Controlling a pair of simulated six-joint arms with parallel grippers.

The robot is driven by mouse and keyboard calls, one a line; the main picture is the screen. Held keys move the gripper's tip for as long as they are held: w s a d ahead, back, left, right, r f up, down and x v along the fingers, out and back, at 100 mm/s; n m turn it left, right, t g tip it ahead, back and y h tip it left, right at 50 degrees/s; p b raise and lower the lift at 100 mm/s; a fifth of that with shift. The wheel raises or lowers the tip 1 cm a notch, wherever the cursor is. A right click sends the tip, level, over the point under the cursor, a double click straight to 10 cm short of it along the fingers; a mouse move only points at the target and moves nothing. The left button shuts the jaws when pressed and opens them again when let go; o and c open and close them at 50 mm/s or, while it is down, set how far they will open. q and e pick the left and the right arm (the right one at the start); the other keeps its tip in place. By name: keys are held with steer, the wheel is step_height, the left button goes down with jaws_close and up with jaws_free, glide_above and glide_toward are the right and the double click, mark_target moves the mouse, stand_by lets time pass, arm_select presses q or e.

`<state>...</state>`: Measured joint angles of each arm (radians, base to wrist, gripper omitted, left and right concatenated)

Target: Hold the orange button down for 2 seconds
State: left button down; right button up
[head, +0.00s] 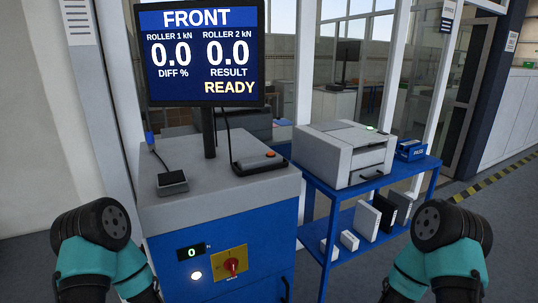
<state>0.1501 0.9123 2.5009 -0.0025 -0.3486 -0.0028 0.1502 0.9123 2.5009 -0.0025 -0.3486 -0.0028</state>
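Nothing touches the button. My two teal arms show at the lower left and lower right, with dark round joints at their upper ends. No fingers of either gripper can be made out, so the left and right grippers are out of view.
A monitor (202,53) reading READY stands on the cabinet. A small black device (172,182) lies left of the box. The cabinet front has a red knob (231,266). A printer (343,152) stands on a blue shelf to the right.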

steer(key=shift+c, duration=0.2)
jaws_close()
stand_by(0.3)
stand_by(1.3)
